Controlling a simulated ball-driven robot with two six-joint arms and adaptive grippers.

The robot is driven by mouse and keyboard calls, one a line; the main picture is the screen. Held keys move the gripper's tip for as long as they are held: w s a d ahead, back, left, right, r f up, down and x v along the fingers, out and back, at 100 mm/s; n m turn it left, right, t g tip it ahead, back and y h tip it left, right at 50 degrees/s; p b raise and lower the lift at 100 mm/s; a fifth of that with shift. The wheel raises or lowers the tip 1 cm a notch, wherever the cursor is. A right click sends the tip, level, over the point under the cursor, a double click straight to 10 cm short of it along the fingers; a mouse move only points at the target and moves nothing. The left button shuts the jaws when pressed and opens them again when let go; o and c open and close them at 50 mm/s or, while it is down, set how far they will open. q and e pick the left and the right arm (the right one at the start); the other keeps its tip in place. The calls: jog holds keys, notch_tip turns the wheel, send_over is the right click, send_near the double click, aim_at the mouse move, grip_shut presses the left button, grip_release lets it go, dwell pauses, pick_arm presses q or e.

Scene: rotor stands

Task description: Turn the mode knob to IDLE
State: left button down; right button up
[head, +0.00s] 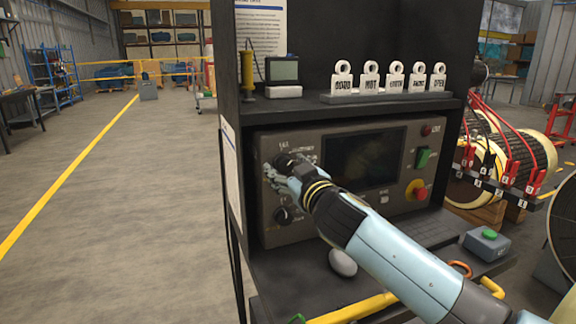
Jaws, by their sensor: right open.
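The grey control panel (370,218) sits in a dark cabinet. A dark round knob (285,160) is at its upper left, under small lettering that is too small to read; I take it for the mode knob. My right gripper (277,172) is open in front of it, and its fingers partly cover the knob and its markings. I cannot tell whether the fingers touch it or where the knob points. A second dark knob (283,214) is lower on the panel, below the gripper. My left gripper is not in view.
The panel also has a dark screen (362,160), a green switch (422,159) and a red button on yellow (415,190). A keyboard (437,233) and a mouse (343,263) lie on the shelf below. Hanging tags (397,82) stand above. Open floor is at left.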

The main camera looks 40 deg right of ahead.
jog(key=shift+w, duration=0.1)
jog(key=c, duration=1.2)
jog(key=shift+o, duration=0.2)
jog(key=n+p, duration=0.1)
jog(key=n, duration=0.3)
jog(key=shift+n, duration=0.3)
jog(key=shift+n+p, duration=0.55)
jog(key=shift+n, duration=1.55)
jog(key=shift+f, duration=0.1)
jog(key=o, duration=1.2)
jog(key=shift+c, duration=0.2)
